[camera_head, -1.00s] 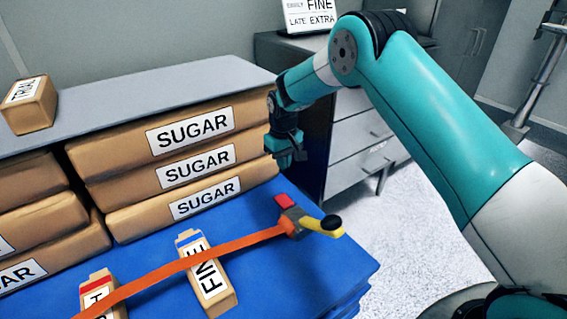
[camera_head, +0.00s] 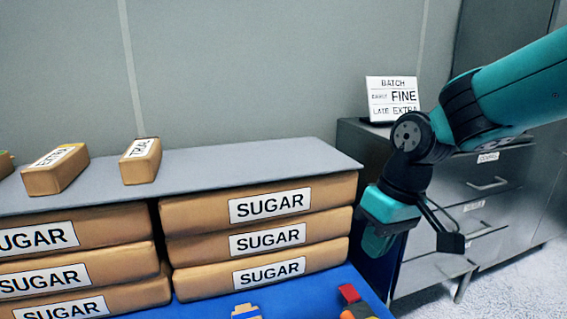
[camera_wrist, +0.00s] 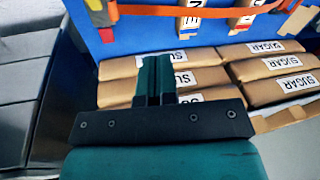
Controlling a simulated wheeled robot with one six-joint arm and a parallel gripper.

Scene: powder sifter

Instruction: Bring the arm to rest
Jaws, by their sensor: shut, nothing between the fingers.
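My teal and black gripper (camera_head: 376,242) hangs pointing down at the right end of the sugar bag stack (camera_head: 262,240) in the head view, with the grey drawer cabinet behind it. In the wrist view its two teal fingers (camera_wrist: 153,70) are together with nothing between them. The fingers overlap the sugar bags (camera_wrist: 185,78) in that picture; I cannot tell the exact gap. My arm comes in from the upper right and bends down at the wrist.
A grey shelf board (camera_head: 230,165) over the sugar stacks bears small labelled packs (camera_head: 140,161). A blue surface (camera_head: 345,279) lies below. The drawer cabinet (camera_head: 470,190) bears a batch sign (camera_head: 392,99). An orange strap (camera_wrist: 165,11) crosses packs on the blue surface.

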